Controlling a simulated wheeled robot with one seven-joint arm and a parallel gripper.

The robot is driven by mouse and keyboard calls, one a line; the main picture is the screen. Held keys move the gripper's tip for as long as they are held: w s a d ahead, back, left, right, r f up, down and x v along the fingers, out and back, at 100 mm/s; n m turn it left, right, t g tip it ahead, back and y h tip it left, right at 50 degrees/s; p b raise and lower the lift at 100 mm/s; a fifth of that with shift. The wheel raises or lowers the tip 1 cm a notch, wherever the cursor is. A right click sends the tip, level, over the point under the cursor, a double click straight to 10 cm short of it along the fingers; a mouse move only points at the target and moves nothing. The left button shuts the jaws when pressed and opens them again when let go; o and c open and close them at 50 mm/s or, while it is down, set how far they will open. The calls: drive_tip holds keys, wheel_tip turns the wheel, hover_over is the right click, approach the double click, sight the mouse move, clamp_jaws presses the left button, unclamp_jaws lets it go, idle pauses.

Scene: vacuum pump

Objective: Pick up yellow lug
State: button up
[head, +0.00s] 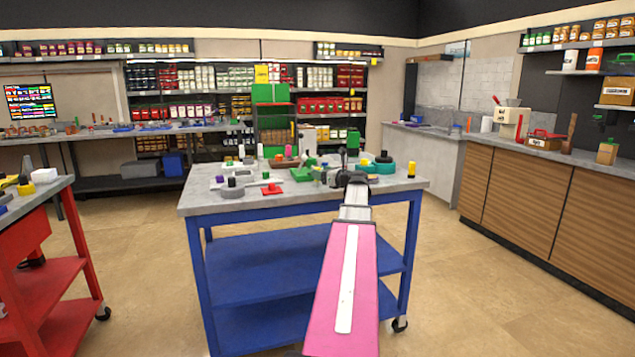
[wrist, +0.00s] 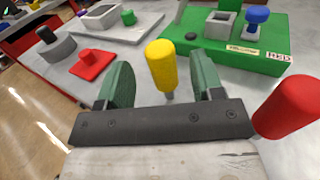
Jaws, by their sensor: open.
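The yellow lug (wrist: 161,62) is an upright yellow cylinder with a thin metal tip at its lower end. In the wrist view it stands between the two green fingers of my gripper (wrist: 163,84), with a gap on each side. My gripper is open, and nothing is held. In the head view my gripper (head: 346,179) is over the right part of the worktable (head: 230,200). Several small yellow parts show there, and I cannot tell which one is the lug.
In the wrist view, a red cylinder (wrist: 288,105) stands close by the right finger. A red flat part with a knob (wrist: 92,62) and a grey ring (wrist: 56,48) lie left. A green base (wrist: 220,50) with a blue knob (wrist: 256,17) is behind.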

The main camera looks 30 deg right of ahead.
drive_tip(key=x, duration=0.3)
drive_tip(key=c, duration=1)
drive_tip(key=shift+r, duration=0.1)
